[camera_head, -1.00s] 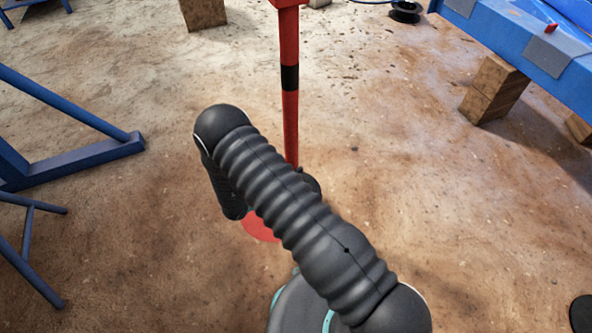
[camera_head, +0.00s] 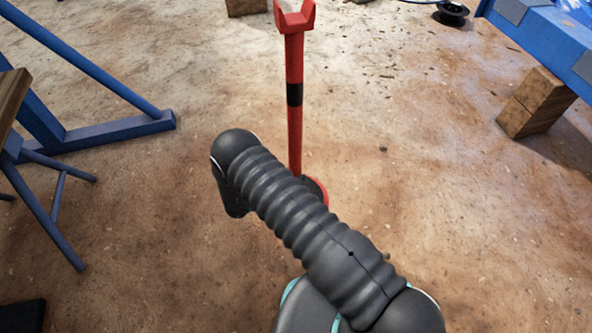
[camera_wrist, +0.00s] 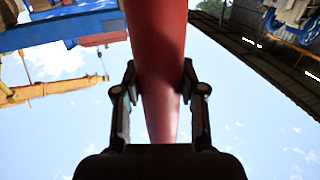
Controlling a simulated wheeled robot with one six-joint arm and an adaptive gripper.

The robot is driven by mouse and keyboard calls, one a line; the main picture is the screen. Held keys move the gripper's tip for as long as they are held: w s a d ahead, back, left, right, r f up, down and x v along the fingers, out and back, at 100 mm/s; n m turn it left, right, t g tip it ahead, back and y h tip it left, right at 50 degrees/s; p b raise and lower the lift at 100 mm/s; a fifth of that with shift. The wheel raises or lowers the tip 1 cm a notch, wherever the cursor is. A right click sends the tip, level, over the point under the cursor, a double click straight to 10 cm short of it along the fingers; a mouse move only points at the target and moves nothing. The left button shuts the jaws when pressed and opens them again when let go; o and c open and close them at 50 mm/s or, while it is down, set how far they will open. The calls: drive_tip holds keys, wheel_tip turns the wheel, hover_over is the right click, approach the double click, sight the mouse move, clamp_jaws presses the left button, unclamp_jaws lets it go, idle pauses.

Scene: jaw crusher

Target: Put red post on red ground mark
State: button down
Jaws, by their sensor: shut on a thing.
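The red post (camera_head: 295,135) stands near upright in the head view, with a black band and a forked red top. Its lower part is hidden behind my arm. In the wrist view the red post (camera_wrist: 157,40) runs between the two fingers of my gripper (camera_wrist: 159,80), which is shut on it. A red patch (camera_head: 322,190) shows at the post's foot, mostly covered by my arm. I cannot tell whether it is the post's base or the red ground mark, nor whether the post touches the ground.
Blue steel legs (camera_head: 110,133) and a blue trestle (camera_head: 48,215) stand at the left. A blue frame (camera_head: 540,40) on wooden blocks (camera_head: 537,102) is at the right. A black reel (camera_head: 451,13) lies at the back. The brown ground between is mostly clear.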

drive_tip(key=shift+f, duration=0.65)
drive_tip(key=c, duration=0.7)
unclamp_jaws()
drive_tip(key=shift+f, duration=0.1)
drive_tip(key=b+v, duration=0.1)
drive_tip(key=v, duration=1.1)
